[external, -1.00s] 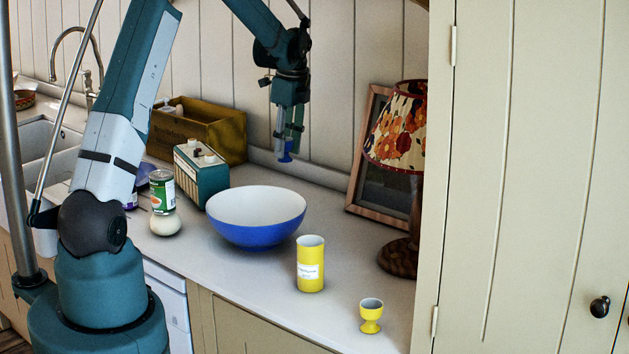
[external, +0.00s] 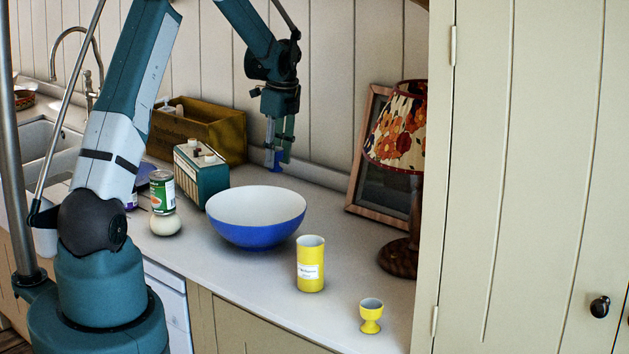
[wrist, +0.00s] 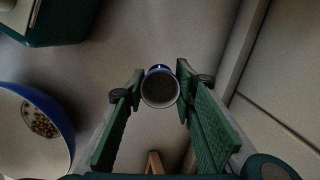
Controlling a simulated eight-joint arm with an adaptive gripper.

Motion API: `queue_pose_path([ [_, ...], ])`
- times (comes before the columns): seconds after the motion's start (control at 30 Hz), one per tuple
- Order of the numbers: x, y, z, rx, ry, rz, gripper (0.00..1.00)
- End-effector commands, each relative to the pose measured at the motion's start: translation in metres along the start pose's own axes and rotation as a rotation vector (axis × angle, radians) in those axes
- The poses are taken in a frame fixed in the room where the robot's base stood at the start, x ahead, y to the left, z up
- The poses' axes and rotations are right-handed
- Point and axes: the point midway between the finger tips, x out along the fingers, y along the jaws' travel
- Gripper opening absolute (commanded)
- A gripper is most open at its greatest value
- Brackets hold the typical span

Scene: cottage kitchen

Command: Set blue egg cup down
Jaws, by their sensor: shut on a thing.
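The blue egg cup (external: 275,167) is held at the tips of my gripper (external: 279,156), behind the large bowl and close to the back wall in the external view. Only a small blue part shows there below the fingers. In the wrist view the egg cup (wrist: 159,87) sits between the green finger pads of my gripper (wrist: 158,90), its open round top facing the camera. My gripper is shut on it. Whether its base touches the worktop cannot be told.
A large blue and white bowl (external: 256,217) stands in front; the wrist view shows small bits inside. A teal radio (external: 202,174) and wooden crate (external: 199,128) stand left. A frame (external: 366,150), lamp (external: 398,130), yellow canister (external: 311,264) and yellow egg cup (external: 371,317) stand right.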

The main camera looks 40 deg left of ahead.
Motion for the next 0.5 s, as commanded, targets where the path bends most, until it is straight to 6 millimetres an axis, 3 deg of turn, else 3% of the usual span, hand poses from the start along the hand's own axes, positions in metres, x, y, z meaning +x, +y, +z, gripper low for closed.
queue_pose_path([
  [0.2, 0.024, 0.0, -0.003, 0.0, 0.0, 0.0, 0.15],
  [0.5, 0.027, 0.0, -0.003, 0.0, 0.0, 0.0, 0.15],
])
